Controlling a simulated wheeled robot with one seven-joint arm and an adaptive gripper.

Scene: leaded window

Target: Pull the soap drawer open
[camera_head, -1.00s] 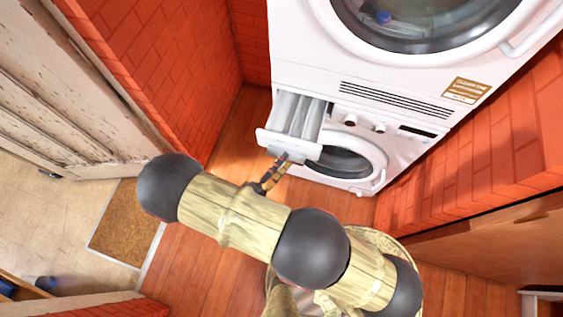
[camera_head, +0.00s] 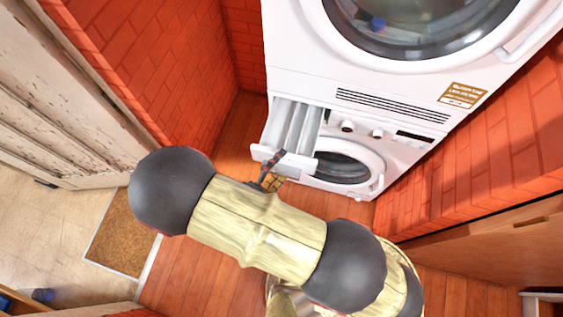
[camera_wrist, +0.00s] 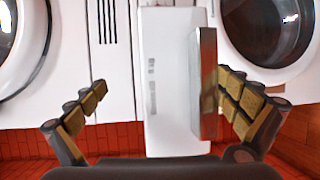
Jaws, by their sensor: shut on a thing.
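The white soap drawer (camera_head: 290,128) stands pulled out from the upper left of the lower washing machine (camera_head: 378,140), its inner compartments showing. My gripper (camera_head: 272,168) is at the drawer's front, partly behind my arm. In the wrist view the drawer's white front (camera_wrist: 172,60) lies between the two fingers of my gripper (camera_wrist: 160,90). A grey handle-like bar (camera_wrist: 208,85) on the front is beside the right finger and appears to touch it. A gap shows between the left finger and the drawer.
A second white machine (camera_head: 350,78) is stacked above. Red brick walls (camera_head: 165,70) flank the machines. A pale door (camera_head: 60,110) and a brown mat (camera_head: 122,232) are at left. Wooden floor (camera_head: 205,250) is clear in front.

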